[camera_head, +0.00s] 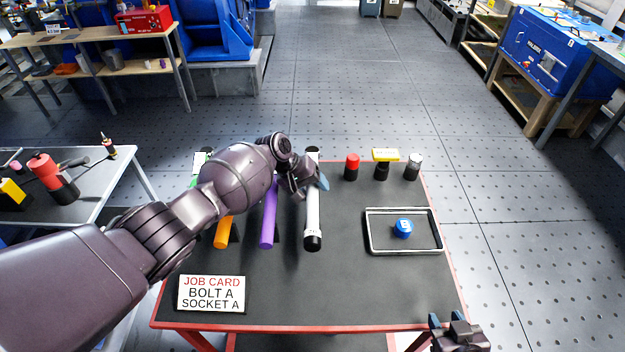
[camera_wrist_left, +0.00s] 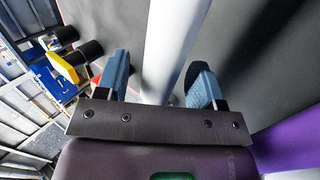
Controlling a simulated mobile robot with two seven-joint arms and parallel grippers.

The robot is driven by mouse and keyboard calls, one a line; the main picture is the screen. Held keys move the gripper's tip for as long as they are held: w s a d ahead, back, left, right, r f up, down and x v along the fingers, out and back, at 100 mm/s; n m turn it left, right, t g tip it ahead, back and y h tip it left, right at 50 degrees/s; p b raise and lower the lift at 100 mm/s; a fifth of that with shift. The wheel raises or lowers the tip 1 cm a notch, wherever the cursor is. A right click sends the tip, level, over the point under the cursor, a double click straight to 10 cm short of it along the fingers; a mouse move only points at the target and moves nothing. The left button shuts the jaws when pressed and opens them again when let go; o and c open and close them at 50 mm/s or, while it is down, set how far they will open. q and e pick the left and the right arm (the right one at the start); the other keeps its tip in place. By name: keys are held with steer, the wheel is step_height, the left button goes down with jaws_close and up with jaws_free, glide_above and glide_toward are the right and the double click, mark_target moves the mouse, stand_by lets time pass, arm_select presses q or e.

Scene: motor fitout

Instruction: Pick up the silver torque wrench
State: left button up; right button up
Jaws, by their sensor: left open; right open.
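The silver torque wrench (camera_head: 312,220) lies lengthwise on the dark table top, with black ends. It is the rightmost of the torque wrenches. My left gripper (camera_head: 318,184) is at its far half, reaching over the other wrenches. In the left wrist view, the silver shaft (camera_wrist_left: 172,45) runs between the two open blue-tipped fingers of my left gripper (camera_wrist_left: 160,84). Whether a finger touches it I cannot tell. My right gripper (camera_head: 456,325) is open and empty at the table's front right corner.
A purple wrench (camera_head: 268,232) and an orange wrench (camera_head: 223,234) lie left of the silver one, partly hidden by my arm. Red (camera_head: 351,167), yellow-topped (camera_head: 384,157) and silver-topped (camera_head: 413,167) pieces stand behind a tray (camera_head: 404,251) holding a blue part (camera_head: 403,228). A job card (camera_head: 211,294) lies front left.

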arm_select(q)
steer(key=shift+c, duration=0.2)
jaws_close()
steer(key=shift+d, duration=0.1)
steer(key=shift+r, duration=0.1)
steer(key=shift+w+r, duration=0.1)
steer(key=shift+r, duration=0.4)
step_height(320, 180, up, 9)
steer(key=shift+f+p, duration=0.15)
steer(key=shift+p, duration=0.85)
step_height(320, 180, up, 10)
steer(key=shift+r, duration=0.2)
